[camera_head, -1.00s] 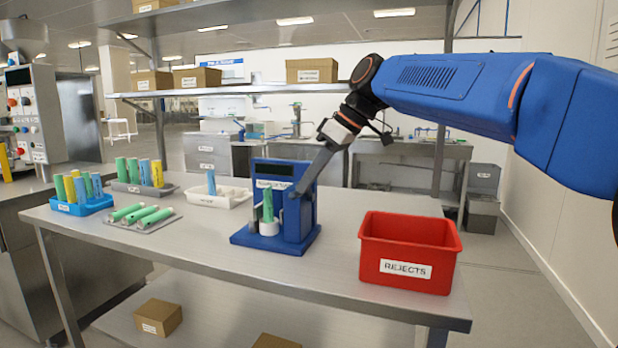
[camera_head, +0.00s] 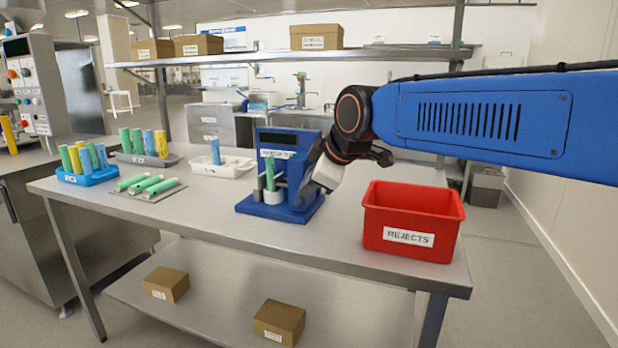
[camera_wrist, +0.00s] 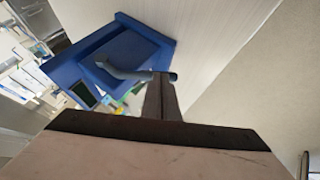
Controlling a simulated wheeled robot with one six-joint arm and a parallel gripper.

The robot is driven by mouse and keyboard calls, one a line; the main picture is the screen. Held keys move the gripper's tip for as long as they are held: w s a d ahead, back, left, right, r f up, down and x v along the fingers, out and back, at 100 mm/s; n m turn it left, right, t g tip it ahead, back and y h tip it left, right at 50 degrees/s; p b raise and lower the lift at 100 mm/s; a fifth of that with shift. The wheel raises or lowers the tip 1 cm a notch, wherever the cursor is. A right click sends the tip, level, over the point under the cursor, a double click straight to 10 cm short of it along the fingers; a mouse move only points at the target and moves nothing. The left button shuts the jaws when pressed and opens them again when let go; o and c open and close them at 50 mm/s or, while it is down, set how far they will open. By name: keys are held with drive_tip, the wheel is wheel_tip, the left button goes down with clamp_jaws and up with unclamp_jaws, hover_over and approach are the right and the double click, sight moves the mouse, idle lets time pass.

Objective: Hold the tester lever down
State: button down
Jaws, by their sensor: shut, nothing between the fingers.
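The blue tester (camera_head: 290,139) stands on the steel table with a dark display on its upper front. A green tube (camera_head: 270,173) stands upright in its white cup (camera_head: 272,196). In the wrist view the tester (camera_wrist: 150,48) lies beyond my closed fingertips (camera_wrist: 161,76). The grey bent lever (camera_wrist: 112,69) runs across its side, and its end meets my fingertips in the picture. They look in contact, but I cannot tell how hard they press. In the head view the gripper mostly hides the lever.
A red rejects bin (camera_head: 412,225) stands close to the right of the gripper. To the left are a white tray (camera_head: 232,168), a grey mat (camera_head: 170,192) with green tubes lying on it, a blue rack (camera_head: 90,178) and a grey rack (camera_head: 135,158) of upright tubes.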

drive_tip(key=shift+f, duration=0.3)
drive_tip(key=shift+r, duration=0.9)
drive_tip(key=v, duration=1.3)
drive_tip(key=shift+s+r, duration=0.2)
drive_tip(key=shift+s, duration=0.2)
